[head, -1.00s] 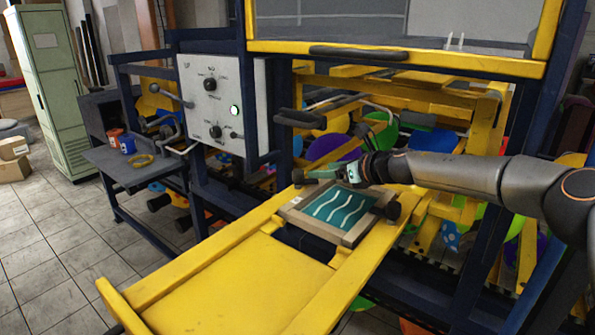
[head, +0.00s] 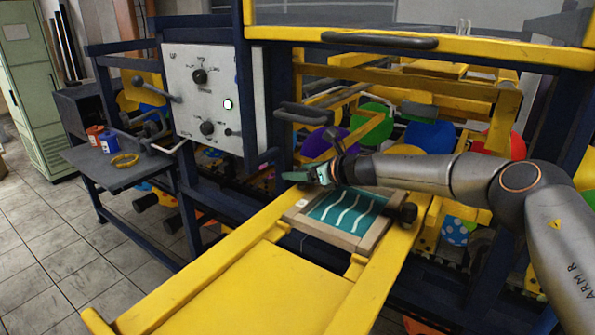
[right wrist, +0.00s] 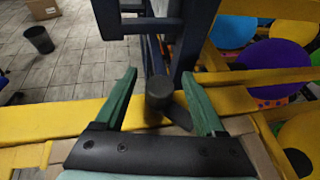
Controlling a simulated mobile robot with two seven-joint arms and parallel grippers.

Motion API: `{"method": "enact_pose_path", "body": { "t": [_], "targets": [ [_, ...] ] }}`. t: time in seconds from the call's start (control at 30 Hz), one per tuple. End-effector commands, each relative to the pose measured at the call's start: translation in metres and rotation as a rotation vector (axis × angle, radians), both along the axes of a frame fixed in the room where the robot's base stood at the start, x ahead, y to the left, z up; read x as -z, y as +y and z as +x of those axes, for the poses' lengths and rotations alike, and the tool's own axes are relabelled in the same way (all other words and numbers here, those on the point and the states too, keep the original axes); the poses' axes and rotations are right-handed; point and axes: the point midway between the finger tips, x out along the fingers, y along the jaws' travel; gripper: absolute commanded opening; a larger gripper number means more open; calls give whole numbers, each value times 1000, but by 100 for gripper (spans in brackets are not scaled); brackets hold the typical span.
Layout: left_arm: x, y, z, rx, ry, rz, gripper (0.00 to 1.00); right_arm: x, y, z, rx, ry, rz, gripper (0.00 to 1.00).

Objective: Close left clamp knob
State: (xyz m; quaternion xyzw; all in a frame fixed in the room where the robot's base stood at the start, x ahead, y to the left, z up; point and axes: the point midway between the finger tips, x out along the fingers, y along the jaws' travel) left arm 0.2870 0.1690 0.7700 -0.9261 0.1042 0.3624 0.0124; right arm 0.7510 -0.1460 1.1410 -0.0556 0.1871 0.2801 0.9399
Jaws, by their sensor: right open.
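The left clamp knob (right wrist: 159,88) is a dark round knob with a short lever, at the yellow beam. In the right wrist view it stands between the two spread green fingers of my right gripper (right wrist: 159,76), with gaps at both sides. In the head view, my right gripper (head: 296,176) is over the left corner of the wooden print frame (head: 372,240) and hides the left knob. The frame holds a teal panel with white wavy lines (head: 345,212). The right clamp knob (head: 407,212) is dark and sits at the frame's right side. My left gripper is out of view.
Yellow beams (head: 215,262) border the frame. A dark blue post (head: 283,110) and a white control panel (head: 203,92) stand at the left. A dark handle (head: 380,40) runs along the yellow bar above. Colored discs (head: 432,138) lie behind the arm.

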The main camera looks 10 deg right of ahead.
Motion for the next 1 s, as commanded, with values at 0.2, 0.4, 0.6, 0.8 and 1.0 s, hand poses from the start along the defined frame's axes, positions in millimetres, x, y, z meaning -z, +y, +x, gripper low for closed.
{"method": "enact_pose_path", "body": {
  "t": [0.2, 0.4, 0.6, 0.8, 1.0],
  "targets": [
    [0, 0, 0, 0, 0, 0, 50, 0, 0, 0, 0, -1, -1, 65],
    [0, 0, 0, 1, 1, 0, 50, 0, 0, 0, -1, 0, 0, 42],
    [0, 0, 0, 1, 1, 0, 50, 0, 0, 0, -1, 0, 0, 20],
    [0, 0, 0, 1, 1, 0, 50, 0, 0, 0, -1, 0, 0, 0],
    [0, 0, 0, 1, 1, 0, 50, 0, 0, 0, 1, 0, 0, 0]
  ]
}}
